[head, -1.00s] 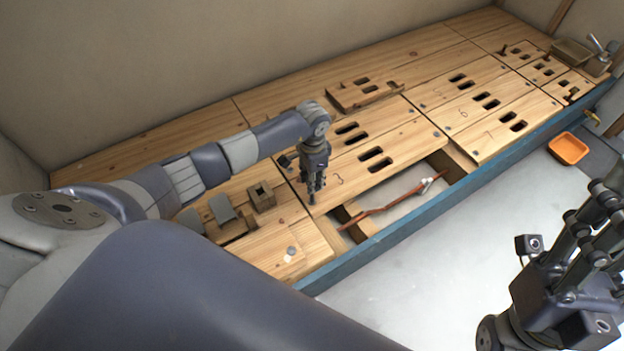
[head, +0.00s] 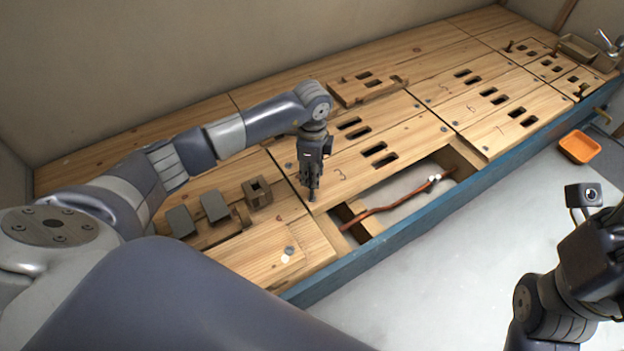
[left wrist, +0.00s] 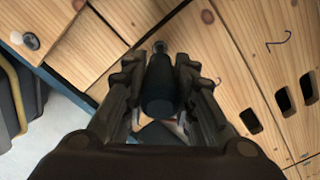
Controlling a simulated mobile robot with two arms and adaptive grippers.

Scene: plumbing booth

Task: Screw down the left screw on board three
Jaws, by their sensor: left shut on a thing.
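Board three (head: 385,140) is the wooden panel marked "3", with several dark slots. My left gripper (head: 311,193) is over its near left corner, pointing down. It is shut on a dark cylindrical tool (left wrist: 160,88), which looks like a screwdriver. In the left wrist view the tool lies between the two fingers, and a small round metal piece (left wrist: 160,47) shows at its far end. The left screw cannot be told apart from the tool's tip. A screw (head: 444,129) shows at the board's right end. My right gripper is at the lower right, mostly cut off by the frame.
An open bay with a copper-coloured pipe (head: 385,208) lies in front of board three, behind the blue edge beam (head: 400,233). Grey blocks (head: 215,206) and a wooden block (head: 257,192) stand to the left. An orange tray (head: 579,147) is on the floor at right.

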